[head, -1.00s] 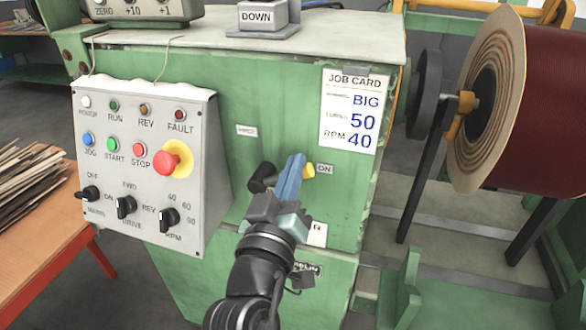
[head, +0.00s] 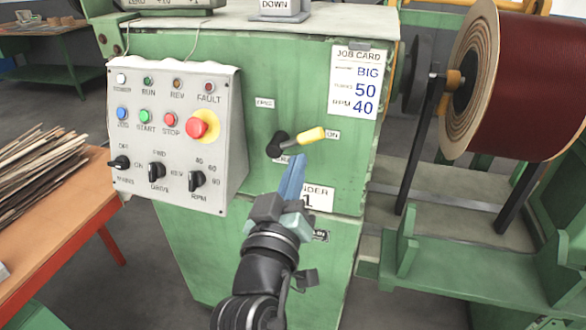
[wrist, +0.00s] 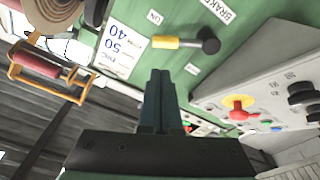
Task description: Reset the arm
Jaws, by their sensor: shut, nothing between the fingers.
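My gripper (head: 291,178) is in front of the green machine cabinet, with its blue fingers pressed together and nothing between them. In the head view it is just below the yellow-tipped black lever (head: 303,139), which points right toward the ON label. A gap shows between fingertips and lever in the wrist view, where the lever (wrist: 183,43) lies above the fingers (wrist: 160,84). My arm reaches up from the bottom of the head view.
The grey control panel (head: 176,135) with knobs and a red stop button juts out at left. The job card (head: 356,82) is on the cabinet. A large dark red coil (head: 530,85) is at right. A wooden table (head: 60,225) with stacked strips stands at left.

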